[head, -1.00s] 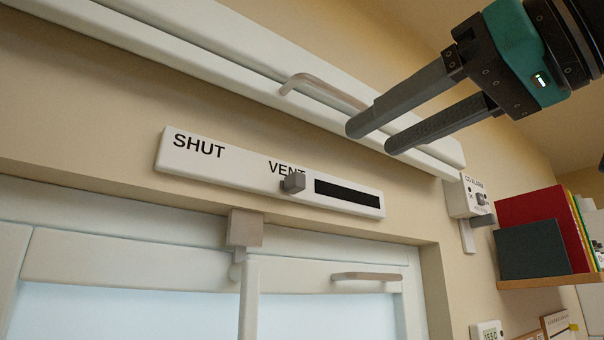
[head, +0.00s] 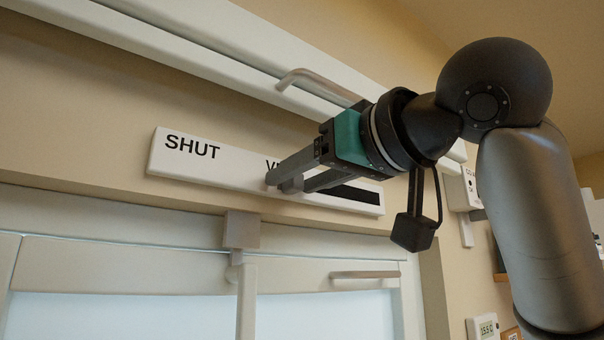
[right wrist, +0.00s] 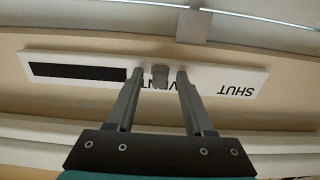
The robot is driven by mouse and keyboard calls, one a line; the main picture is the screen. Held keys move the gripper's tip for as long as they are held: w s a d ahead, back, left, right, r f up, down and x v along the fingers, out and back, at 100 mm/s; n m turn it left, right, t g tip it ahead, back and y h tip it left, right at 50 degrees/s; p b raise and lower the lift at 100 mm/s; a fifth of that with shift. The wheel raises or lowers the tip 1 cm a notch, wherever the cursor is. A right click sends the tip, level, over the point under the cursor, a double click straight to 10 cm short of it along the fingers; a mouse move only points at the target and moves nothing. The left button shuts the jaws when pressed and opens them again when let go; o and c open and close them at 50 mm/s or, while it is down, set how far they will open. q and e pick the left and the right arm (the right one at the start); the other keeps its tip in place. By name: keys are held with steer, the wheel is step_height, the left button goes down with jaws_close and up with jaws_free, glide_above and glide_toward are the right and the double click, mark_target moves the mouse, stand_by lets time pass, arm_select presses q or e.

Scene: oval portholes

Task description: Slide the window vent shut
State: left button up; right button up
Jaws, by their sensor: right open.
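The window vent (head: 230,176) is a long white bar on the wall above the window, marked SHUT at its left and VENT near its middle. A dark slot (head: 358,194) shows at its right part. Its small grey slider knob (head: 292,186) is at the VENT word, partly hidden by my fingers. My right gripper (head: 288,184) is open, with its fingers on either side of the knob. In the right wrist view the vent appears upside down, and the knob (right wrist: 160,76) sits between the open fingertips (right wrist: 156,74); contact cannot be told. My left gripper is not in view.
A white housing with a curved handle (head: 315,84) runs above the vent. The window frame, a latch block (head: 241,229) and another handle (head: 365,275) are below. A wall alarm box (head: 464,190) is at the right, partly behind my arm.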

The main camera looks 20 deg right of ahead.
jaws_close()
stand_by(0.3)
stand_by(1.1)
